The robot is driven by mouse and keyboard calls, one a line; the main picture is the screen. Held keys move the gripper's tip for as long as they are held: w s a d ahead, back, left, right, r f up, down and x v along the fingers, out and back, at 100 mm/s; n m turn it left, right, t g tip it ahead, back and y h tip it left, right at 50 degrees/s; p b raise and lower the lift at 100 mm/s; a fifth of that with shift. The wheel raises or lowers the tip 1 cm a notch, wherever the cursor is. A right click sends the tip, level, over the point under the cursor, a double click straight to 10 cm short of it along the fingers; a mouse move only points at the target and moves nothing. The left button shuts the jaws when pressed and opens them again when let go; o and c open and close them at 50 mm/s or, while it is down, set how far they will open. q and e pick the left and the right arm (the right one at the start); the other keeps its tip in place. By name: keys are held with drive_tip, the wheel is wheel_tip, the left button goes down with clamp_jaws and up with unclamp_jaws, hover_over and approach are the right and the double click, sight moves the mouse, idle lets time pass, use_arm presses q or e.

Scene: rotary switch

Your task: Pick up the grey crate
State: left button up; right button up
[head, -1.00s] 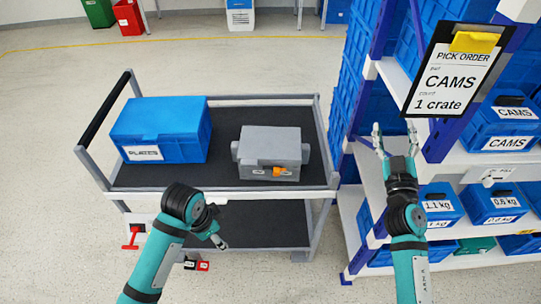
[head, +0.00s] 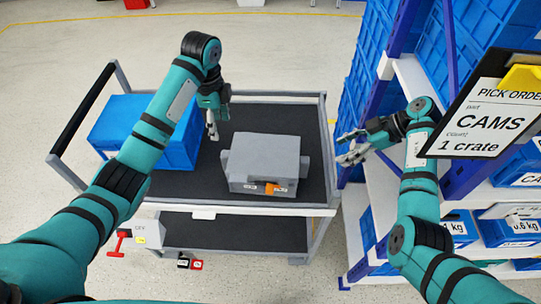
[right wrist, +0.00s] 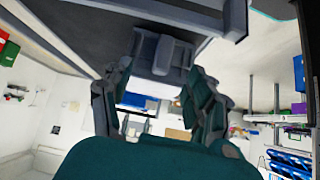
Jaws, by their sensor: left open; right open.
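The grey crate (head: 264,158) sits on the upper deck of the cart in the head view, with an orange tag and small labels on its near face. My left gripper (head: 213,132) is open and points down over the deck, just left of the crate and apart from it. My right gripper (head: 348,147) is open to the right of the crate, apart from it, with its fingers pointing left. In the right wrist view the crate (right wrist: 165,53) shows beyond the open fingers of my right gripper (right wrist: 160,95). Nothing is between the fingers of either gripper.
A blue crate (head: 180,150) stands left on the cart (head: 250,209), partly hidden by my left arm. The cart has a raised handle (head: 85,115) at its left. A shelf rack (head: 385,130) with blue crates and a pick order sign (head: 490,115) is close on the right.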

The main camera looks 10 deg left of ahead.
sight(224, 164)
use_arm(q)
drive_tip(key=shift+s+f, duration=0.35)
drive_tip(key=shift+f, duration=0.25)
drive_tip(key=shift+s+f, duration=0.3)
drive_tip(key=shift+f, duration=0.3)
wheel_tip(224, 164, down, 15)
drive_tip(key=shift+a+r, duration=0.15)
use_arm(e)
drive_tip(key=x, duration=0.8)
drive_tip(key=s+x, duration=0.1)
drive_tip(key=x, duration=0.3)
drive_tip(key=shift+a+r, duration=0.2)
use_arm(q)
drive_tip(key=shift+c, duration=0.2)
use_arm(e)
drive_tip(key=shift+c, duration=0.2)
use_arm(q)
clamp_jaws()
use_arm(e)
clamp_jaws()
